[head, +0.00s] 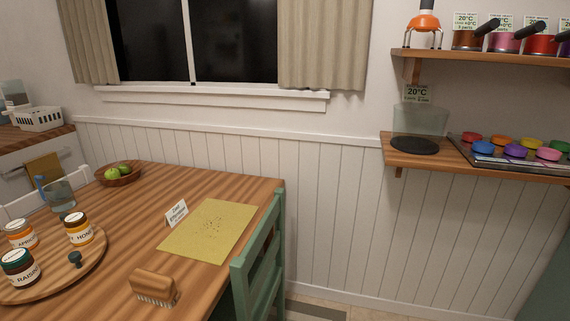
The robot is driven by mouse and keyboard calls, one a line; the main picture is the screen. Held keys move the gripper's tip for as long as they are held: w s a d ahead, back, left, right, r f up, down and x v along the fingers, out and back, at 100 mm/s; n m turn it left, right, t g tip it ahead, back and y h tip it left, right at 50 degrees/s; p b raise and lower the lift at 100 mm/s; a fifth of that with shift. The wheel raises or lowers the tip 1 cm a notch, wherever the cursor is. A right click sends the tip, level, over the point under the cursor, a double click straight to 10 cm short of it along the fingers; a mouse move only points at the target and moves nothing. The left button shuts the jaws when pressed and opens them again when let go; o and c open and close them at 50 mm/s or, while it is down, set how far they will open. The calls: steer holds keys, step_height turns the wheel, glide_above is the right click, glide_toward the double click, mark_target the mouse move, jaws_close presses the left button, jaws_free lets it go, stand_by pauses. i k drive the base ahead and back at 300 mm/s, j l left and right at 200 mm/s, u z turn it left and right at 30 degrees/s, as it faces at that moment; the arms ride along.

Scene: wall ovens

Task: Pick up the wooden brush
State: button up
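The wooden brush (153,287) lies near the front edge of the wooden table (135,240), at the lower left of the head view. It has a brown wooden back on top and pale bristles facing down toward the tabletop. Nothing touches it or covers it. My gripper is not in view.
A round wooden tray (85,274) with several labelled jars stands left of the brush. A green chair (260,262) stands against the table's right side. Wall shelves (480,160) hang at right.

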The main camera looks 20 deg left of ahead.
mark_target(151, 286)
steer(key=i+u, duration=0.25)
steer(key=u, duration=0.15)
steer(key=i+l+u, duration=0.2)
steer(key=u, duration=0.2)
steer(key=i+l+u, duration=0.2)
steer(key=u, duration=0.2)
steer(key=i+l+u, duration=0.2)
steer(key=u, duration=0.2)
steer(key=i+l+u, duration=0.1)
steer(key=l+u, duration=0.35)
steer(key=i+l+u, duration=0.15)
steer(key=l+u, duration=0.25)
steer(key=i+l+u, duration=0.1)
steer(key=l+u, duration=0.3)
steer(key=l, duration=0.3)
steer(key=l+u, duration=0.45)
steer(key=k+l+u, duration=0.1)
steer(key=l+u, duration=0.3)
steer(key=l, duration=0.25)
